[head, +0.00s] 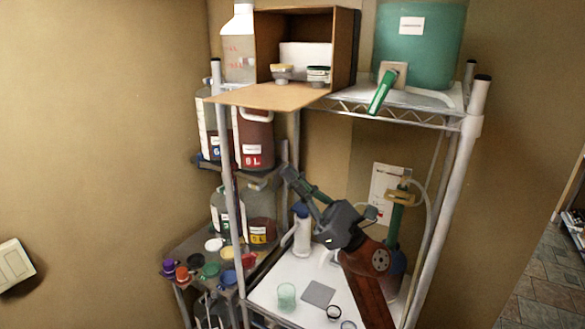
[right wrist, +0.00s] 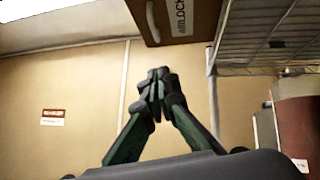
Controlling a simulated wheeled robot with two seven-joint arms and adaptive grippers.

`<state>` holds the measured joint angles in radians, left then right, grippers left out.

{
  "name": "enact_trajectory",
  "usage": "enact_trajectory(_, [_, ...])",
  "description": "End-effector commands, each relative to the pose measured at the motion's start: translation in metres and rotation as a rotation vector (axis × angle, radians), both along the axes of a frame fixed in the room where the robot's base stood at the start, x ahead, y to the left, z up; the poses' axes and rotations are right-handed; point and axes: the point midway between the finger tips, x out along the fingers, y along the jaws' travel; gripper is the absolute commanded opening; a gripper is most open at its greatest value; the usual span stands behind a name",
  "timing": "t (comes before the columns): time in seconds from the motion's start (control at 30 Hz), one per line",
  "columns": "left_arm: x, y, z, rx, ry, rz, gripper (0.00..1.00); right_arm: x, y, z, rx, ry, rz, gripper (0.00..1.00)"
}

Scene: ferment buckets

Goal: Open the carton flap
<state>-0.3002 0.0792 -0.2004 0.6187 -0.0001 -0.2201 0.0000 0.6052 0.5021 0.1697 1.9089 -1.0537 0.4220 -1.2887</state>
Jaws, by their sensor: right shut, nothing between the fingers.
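The cardboard carton (head: 347,45) stands on the top wire shelf with its front open. Its flap (head: 262,97) is folded down and out, roughly level, sticking out past the shelf's front edge. Inside are a white panel and two small lidded jars (head: 318,75). In the right wrist view a brown cardboard panel (right wrist: 205,18) with a white printed label shows overhead, apparently the flap's outer face. My right gripper (head: 287,174) is shut and empty, below the flap and apart from it; its fingertips (right wrist: 158,80) meet in the right wrist view. My left gripper is out of view.
A green bucket (head: 420,48) with a green-handled tap stands right of the carton, a white-topped jug (head: 238,45) left. Shelf posts (head: 440,200) flank the arm. Bottles and coloured caps crowd the lower left. Glass cups (head: 286,297) stand on the white lower shelf.

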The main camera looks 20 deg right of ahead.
Motion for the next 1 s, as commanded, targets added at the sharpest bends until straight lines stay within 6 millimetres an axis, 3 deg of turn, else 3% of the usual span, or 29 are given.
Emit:
enact_trajectory(0.03, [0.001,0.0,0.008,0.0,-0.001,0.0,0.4,0.004,0.006,0.013,0.001,-0.002,0.003,0.0])
enact_trajectory(0.33, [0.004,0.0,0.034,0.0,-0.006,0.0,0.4,0.032,0.039,0.056,0.003,0.0,0.002,0.0])
enact_trajectory(0.5, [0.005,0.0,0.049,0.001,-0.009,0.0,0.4,0.029,0.043,0.08,0.002,0.0,0.0,0.0])
enact_trajectory(0.7, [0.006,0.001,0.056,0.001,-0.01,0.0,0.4,0.027,0.045,0.09,0.004,0.002,0.002,0.0])
enact_trajectory(1.0, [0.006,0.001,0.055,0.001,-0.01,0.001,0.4,0.027,0.045,0.09,0.004,0.002,0.002,0.0])
